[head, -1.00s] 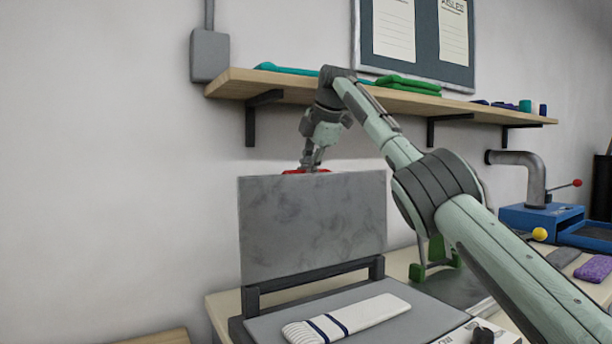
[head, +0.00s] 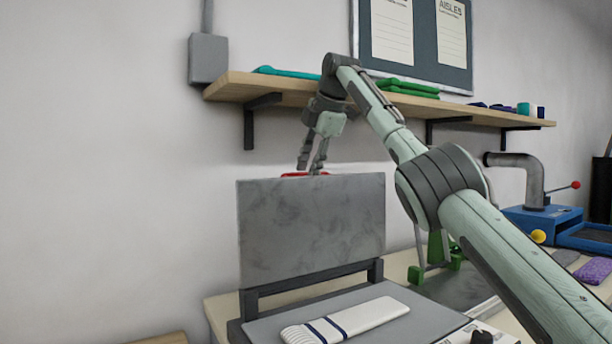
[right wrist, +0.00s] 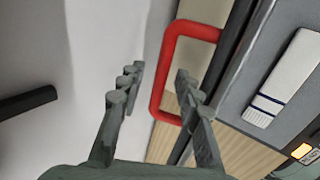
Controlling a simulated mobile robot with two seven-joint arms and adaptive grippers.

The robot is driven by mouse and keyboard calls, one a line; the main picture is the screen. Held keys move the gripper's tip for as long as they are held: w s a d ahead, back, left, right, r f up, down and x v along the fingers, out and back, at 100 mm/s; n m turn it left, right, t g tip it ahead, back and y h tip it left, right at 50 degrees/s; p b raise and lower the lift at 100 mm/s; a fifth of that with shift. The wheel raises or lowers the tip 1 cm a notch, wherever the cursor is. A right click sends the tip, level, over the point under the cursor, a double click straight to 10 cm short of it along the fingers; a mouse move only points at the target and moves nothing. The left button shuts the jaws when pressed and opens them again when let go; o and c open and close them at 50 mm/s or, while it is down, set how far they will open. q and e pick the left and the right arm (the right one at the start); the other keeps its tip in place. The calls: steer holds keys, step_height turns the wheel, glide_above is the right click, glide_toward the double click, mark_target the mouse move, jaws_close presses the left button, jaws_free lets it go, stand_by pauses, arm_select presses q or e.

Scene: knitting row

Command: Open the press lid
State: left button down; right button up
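The press lid (head: 311,228) stands upright, hinged at the back of the press bed (head: 263,327). Its red handle (head: 305,174) shows just over the lid's top edge, and as a red loop in the right wrist view (right wrist: 160,85). My right gripper (head: 311,170) is at the top of the lid by the handle. Its fingers (right wrist: 155,85) are spread apart; one finger overlaps the handle loop in the right wrist view, the other is outside it. I see no grip on the handle. My left gripper is not in view.
A white striped knitted piece (head: 346,319) lies on the press bed. A wooden shelf (head: 290,92) with folded textiles runs along the wall above the lid. A green stand (head: 437,256) and a blue machine (head: 541,219) are to the right.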

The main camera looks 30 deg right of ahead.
steer(key=v, duration=0.9)
steer(key=shift+r, duration=0.25)
